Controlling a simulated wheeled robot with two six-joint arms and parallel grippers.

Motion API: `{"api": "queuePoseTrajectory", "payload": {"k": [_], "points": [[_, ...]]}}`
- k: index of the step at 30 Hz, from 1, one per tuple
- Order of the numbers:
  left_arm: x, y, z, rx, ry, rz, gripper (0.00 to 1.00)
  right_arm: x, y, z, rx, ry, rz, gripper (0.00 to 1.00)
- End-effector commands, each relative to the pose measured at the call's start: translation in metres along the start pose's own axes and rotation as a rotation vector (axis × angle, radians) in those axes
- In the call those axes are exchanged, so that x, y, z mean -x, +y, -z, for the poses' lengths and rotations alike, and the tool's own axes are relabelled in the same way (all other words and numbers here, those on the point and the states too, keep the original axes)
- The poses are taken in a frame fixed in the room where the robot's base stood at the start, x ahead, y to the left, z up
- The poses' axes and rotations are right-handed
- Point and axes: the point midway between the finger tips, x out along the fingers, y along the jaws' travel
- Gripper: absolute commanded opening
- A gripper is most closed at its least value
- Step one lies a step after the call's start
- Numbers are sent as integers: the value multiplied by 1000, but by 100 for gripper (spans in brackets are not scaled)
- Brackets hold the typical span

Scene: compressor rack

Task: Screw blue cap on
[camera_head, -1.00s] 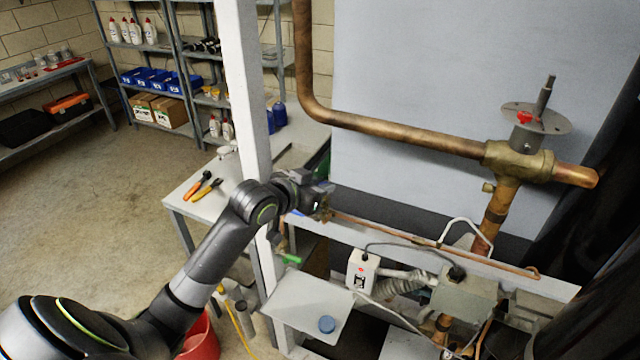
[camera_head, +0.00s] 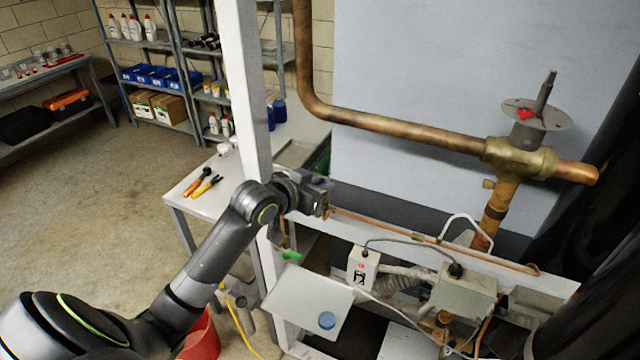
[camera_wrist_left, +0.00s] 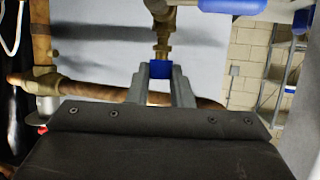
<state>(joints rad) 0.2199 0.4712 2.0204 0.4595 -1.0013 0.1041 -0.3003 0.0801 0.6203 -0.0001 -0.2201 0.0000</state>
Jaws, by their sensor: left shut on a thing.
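In the left wrist view, a blue cap (camera_wrist_left: 160,69) sits between the fingertips of my left gripper (camera_wrist_left: 160,75), which is shut on it. A brass fitting (camera_wrist_left: 162,46) is directly in line beyond the cap; the two look very close or touching, and I cannot tell whether the threads engage. In the head view, my left gripper (camera_head: 318,197) is beside the white post, at the left end of a thin copper pipe; its fingers hide the held cap there. Another blue cap (camera_head: 327,320) lies on the pale tray (camera_head: 300,299) below. My right gripper is not in view.
A white post (camera_head: 249,90) stands close behind my left arm. A green-handled part (camera_head: 292,256) hangs just below the gripper. A grey box with a red light (camera_head: 362,268) and cables is to the right. A table (camera_head: 210,190) with hand tools is behind.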

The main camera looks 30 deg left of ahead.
Motion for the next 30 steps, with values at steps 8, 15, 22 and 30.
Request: {"api": "queuePoseTrajectory", "payload": {"k": [8,15,22,30], "points": [[0,0,0,0,0,0,0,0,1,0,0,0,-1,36],[-1,0,-3,0,0,0,21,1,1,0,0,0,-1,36],[-1,0,-3,-1,1,0,45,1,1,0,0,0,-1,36],[-1,0,-3,-1,1,0,29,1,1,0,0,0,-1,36]]}}
